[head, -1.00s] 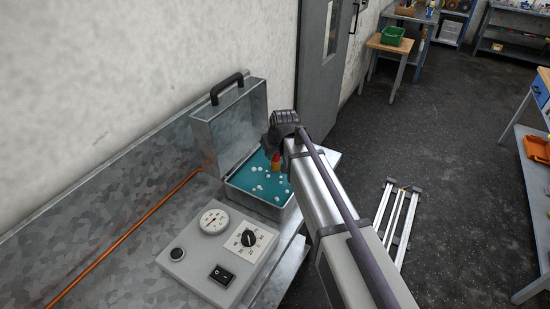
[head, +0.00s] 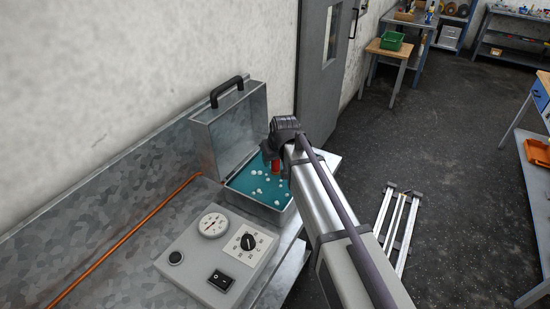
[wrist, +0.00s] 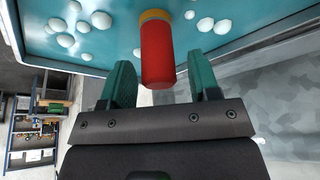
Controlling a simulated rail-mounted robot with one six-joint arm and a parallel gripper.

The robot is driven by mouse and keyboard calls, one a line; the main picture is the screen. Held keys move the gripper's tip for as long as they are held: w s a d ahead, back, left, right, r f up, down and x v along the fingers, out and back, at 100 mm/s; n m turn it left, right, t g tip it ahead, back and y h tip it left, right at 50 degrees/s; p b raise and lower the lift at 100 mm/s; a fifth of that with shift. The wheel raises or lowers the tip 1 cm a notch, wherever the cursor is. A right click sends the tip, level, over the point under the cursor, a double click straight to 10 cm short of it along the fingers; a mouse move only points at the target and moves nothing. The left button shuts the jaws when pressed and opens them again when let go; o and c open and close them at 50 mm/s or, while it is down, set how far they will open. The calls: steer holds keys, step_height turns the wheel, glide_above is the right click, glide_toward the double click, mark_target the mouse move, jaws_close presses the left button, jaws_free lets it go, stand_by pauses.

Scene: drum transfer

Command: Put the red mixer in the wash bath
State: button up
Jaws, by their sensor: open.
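The red mixer (wrist: 158,58) is a red cylinder with an orange-yellow collar. In the wrist view it stands between the two green fingers of my gripper (wrist: 163,72), with gaps on both sides. The collar end points toward the teal liquid; whether it touches the bottom cannot be told. In the head view the mixer (head: 276,167) shows as a small red piece over the bath, below my gripper (head: 274,154). The wash bath (head: 250,203) is a metal case with its lid up, holding teal liquid with white bubbles. My gripper is open, partly hidden by my arm.
A control box (head: 195,256) with a gauge, dial and switch stands in front of the bath on the metal bench (head: 95,225). The raised lid (head: 232,125) stands close behind the bath. A copper pipe (head: 125,240) runs along the bench.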

steer(key=shift+r+p, duration=0.3)
steer(key=p+v, duration=1.1)
steer(key=v, duration=0.1)
steer(key=shift+r+p, duration=0.4)
steer(key=shift+f, duration=0.1)
steer(key=s+d+f+m+g+h+b, duration=0.1)
steer(key=s+d+f+m+g+b, duration=0.1)
steer(key=s+d, duration=0.7)
steer(key=s+d+f+m+g+h+b, duration=0.1)
steer(key=s+d+f+m+g+b, duration=0.1)
steer(key=s+d, duration=0.7)
steer(key=shift+s+d+f+m, duration=0.35)
steer(key=shift+s+f+m, duration=0.2)
steer(key=shift+s, duration=1)
